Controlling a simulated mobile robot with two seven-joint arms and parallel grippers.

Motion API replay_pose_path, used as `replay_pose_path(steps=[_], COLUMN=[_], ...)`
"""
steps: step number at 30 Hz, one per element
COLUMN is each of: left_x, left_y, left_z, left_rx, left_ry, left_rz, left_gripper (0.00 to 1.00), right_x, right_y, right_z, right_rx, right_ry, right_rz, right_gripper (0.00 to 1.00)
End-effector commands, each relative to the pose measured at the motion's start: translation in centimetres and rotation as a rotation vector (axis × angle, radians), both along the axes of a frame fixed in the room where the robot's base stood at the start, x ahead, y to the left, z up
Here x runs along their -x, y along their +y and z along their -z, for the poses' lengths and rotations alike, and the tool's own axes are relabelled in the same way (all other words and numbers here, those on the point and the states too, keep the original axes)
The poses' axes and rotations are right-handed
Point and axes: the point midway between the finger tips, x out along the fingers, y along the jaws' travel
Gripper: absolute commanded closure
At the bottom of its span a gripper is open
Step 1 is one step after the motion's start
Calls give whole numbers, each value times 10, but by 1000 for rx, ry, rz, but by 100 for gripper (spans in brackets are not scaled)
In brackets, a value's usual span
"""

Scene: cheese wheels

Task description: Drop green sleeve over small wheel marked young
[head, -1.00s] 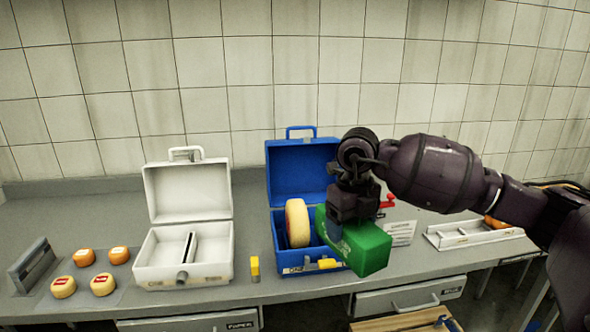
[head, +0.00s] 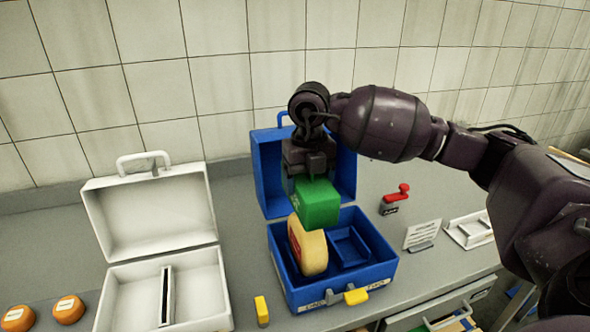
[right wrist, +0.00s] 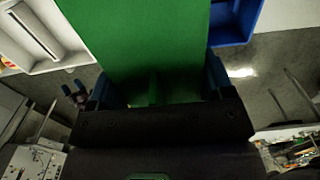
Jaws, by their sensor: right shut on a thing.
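The green sleeve (head: 316,206) is held in the air by my right gripper (head: 310,178), which is shut on it. It hangs above the open blue case (head: 340,292). In the right wrist view the green sleeve (right wrist: 140,40) fills the upper middle. A cream wheel (head: 308,252) stands on edge in the left part of the blue case. The sleeve's lower end overlaps the wheel's top in the head view; I cannot tell whether they touch. A red mark shows on the wheel, but I cannot read it. My left gripper is out of view.
An open white case (head: 140,293) with an upright divider stands to the left. Orange wheels (head: 68,309) lie at the lower left. A yellow block (head: 262,310) stands between the cases. A red-handled item (head: 396,198) and a small sign (head: 422,236) are to the right.

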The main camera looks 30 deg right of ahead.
Motion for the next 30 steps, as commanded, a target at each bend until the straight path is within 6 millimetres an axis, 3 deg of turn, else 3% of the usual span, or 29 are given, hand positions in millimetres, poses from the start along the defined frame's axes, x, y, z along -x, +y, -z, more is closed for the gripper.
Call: replay_pose_path(steps=[17,30], left_x=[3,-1], left_y=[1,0], left_z=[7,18], left_rx=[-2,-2], left_ry=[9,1], left_rz=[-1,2], left_gripper=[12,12], right_x=[-1,0], right_y=[0,0], right_z=[1,19], right_rx=[1,0], right_ry=[0,1], right_rz=[0,0], right_gripper=[45,45])
